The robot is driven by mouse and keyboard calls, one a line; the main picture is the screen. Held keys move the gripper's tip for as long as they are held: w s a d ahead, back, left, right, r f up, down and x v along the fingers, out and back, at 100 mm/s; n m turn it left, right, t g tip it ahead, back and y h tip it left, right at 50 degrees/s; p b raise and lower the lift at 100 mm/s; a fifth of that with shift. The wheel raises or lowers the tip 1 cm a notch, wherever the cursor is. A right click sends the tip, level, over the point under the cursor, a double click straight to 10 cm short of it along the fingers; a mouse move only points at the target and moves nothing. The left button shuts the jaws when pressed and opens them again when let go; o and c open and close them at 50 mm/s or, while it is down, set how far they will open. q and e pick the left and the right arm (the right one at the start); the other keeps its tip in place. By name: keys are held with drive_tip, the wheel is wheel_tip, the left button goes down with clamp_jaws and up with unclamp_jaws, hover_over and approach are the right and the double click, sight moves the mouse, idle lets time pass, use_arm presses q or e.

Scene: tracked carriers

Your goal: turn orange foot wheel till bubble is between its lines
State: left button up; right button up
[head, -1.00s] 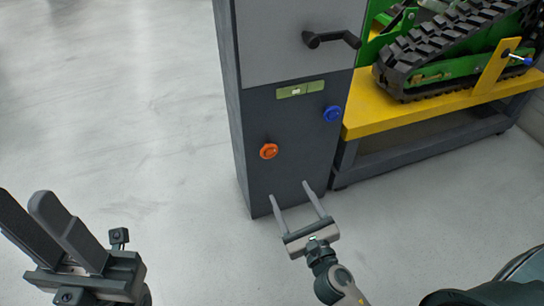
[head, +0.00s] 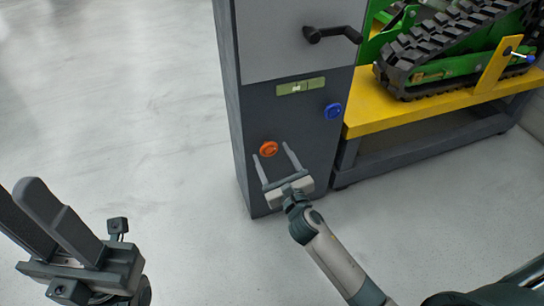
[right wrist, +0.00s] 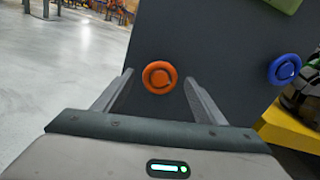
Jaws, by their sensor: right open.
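The orange foot wheel (head: 268,148) is on the lower front of a grey cabinet (head: 290,170). It also shows in the right wrist view (right wrist: 159,77), framed between my finger tips. The level (head: 301,87), a green strip with a pale spot, sits higher on the cabinet; its bubble and lines are too small to read. My right gripper (head: 272,151) is open and empty, with its fingers pointing up at the orange wheel; I cannot tell whether they touch it. My left gripper (head: 22,205) is at the lower left, far from the cabinet, with its fingers apart.
A blue wheel (head: 333,111) is up and right of the orange one. A black crank handle (head: 332,34) sticks out above. A yellow-topped bench (head: 420,108) with a green tracked carrier (head: 450,50) stands at right. The floor at left is clear.

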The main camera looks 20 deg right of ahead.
drive_tip(key=shift+w, duration=0.45)
drive_tip(key=c, duration=1.1)
drive_tip(key=shift+o, duration=0.3)
drive_tip(key=shift+m, duration=0.5)
